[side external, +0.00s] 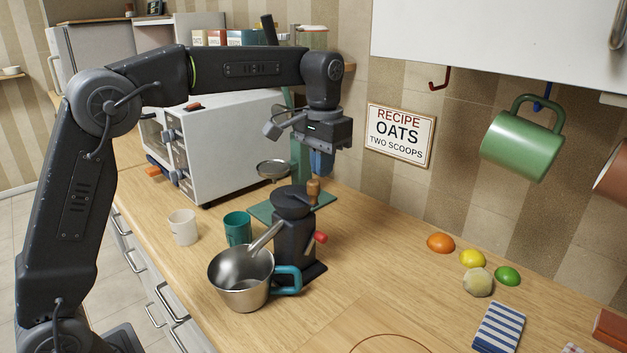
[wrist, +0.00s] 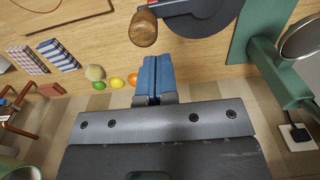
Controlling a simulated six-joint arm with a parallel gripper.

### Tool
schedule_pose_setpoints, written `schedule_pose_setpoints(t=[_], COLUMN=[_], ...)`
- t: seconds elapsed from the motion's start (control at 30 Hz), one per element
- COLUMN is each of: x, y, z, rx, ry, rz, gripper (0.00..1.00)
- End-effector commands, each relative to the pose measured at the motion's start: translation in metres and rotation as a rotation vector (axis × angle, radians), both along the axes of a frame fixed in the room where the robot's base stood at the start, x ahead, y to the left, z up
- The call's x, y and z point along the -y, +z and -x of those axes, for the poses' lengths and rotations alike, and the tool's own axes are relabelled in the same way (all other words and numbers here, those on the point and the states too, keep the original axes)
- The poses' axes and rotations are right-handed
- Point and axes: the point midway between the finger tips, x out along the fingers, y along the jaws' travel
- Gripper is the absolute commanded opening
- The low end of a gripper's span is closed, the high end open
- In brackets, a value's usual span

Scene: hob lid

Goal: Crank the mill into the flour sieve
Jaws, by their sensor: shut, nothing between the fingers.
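The black mill (side external: 293,240) stands upright on the wooden counter. Its dark top shows in the wrist view (wrist: 208,18), with the wooden crank knob (wrist: 143,28) beside it; the knob also shows in the side view (side external: 313,190). A steel vessel with a teal handle (side external: 240,292), seemingly the flour sieve, stands in front of the mill, below a slanting metal spout (side external: 265,237).
A green stand with a round pan (side external: 274,168) is behind the mill. A white cup (side external: 183,227) and teal cup (side external: 238,228) stand to the left, near a white oven (side external: 225,145). Fruit (side external: 472,259) and a striped cloth (side external: 499,326) lie right. A green mug (side external: 522,138) hangs above.

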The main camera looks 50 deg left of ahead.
Motion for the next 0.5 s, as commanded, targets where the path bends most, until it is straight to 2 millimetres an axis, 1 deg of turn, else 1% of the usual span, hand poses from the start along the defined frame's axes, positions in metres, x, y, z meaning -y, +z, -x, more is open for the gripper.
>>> schedule_pose_setpoints(t=[0.27, 0.5], x=[0.0, 0.0], y=[-0.002, -0.012], z=[0.0, 0.0], rx=[-0.001, -0.001], ry=[0.0, 0.0], rz=[0.0, 0.0], gripper=[0.0, 0.0])
